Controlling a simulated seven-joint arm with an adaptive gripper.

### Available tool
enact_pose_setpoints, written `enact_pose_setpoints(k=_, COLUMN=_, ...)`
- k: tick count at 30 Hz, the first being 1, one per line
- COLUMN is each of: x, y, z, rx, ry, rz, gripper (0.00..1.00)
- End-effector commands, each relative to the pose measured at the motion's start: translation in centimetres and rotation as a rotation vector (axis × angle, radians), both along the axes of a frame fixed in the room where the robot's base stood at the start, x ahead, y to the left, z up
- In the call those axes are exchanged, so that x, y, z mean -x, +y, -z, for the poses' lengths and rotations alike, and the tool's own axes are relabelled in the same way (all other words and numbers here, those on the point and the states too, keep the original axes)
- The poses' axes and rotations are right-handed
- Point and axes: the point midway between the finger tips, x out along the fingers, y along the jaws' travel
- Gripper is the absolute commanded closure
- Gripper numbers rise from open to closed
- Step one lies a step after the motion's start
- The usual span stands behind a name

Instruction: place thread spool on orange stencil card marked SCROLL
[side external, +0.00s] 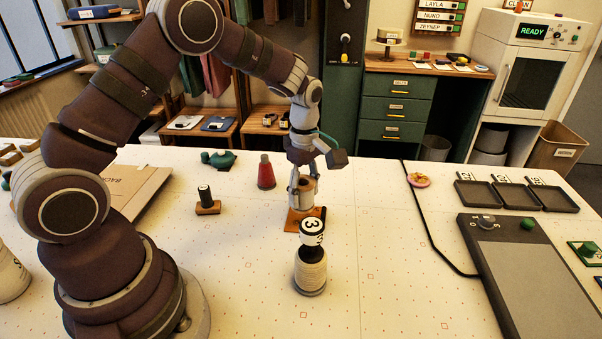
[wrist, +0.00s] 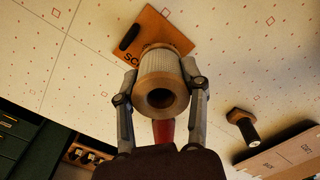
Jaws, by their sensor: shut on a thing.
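The thread spool (wrist: 160,73), pale thread with tan wooden ends, is between the two fingers of my gripper (wrist: 160,92) in the wrist view. The gripper is shut on it. In the side external view my gripper (side external: 302,187) holds the spool (side external: 307,184) upright at the orange stencil card (side external: 293,222). The card (wrist: 151,28) lies flat on the table, with a dark slot and the letters "SC" showing; the spool hides the rest of its word. The spool overlaps the card in both views, but I cannot tell whether it touches it.
A white ribbed bottle-like object with a "3" ball on top (side external: 311,270) stands just in front of the card. A red cone (side external: 266,172) stands behind left, and a dark-handled stamp (side external: 207,203) further left. A black cable (side external: 432,235) and dark trays (side external: 515,195) lie right.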

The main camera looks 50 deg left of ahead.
Motion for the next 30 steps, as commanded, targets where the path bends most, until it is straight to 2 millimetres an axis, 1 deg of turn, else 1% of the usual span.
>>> enact_pose_setpoints(k=1, x=-0.5, y=0.0, z=0.1, rx=0.000, ry=-0.001, rz=0.001, gripper=0.93)
enact_pose_setpoints(k=4, x=-0.8, y=0.1, z=0.6, rx=-0.001, ry=0.001, rz=0.001, gripper=0.93)
enact_pose_setpoints(k=6, x=-0.8, y=0.1, z=2.0, rx=0.000, ry=0.004, rz=0.000, gripper=0.93)
enact_pose_setpoints(k=9, x=-0.8, y=0.1, z=3.4, rx=-0.001, ry=0.002, rz=0.000, gripper=0.93)
enact_pose_setpoints(k=20, x=-0.9, y=0.1, z=3.9, rx=0.000, ry=-0.002, rz=0.000, gripper=0.93)
enact_pose_setpoints(k=21, x=-0.9, y=0.1, z=3.8, rx=0.000, ry=-0.002, rz=0.000, gripper=0.53)
enact_pose_setpoints(k=26, x=-0.9, y=0.1, z=3.8, rx=0.000, ry=-0.002, rz=0.000, gripper=0.32)
enact_pose_setpoints(k=27, x=-0.9, y=0.1, z=3.8, rx=0.000, ry=-0.002, rz=0.000, gripper=0.31)
enact_pose_setpoints(k=30, x=-0.9, y=0.1, z=3.8, rx=0.000, ry=-0.002, rz=0.000, gripper=0.31)
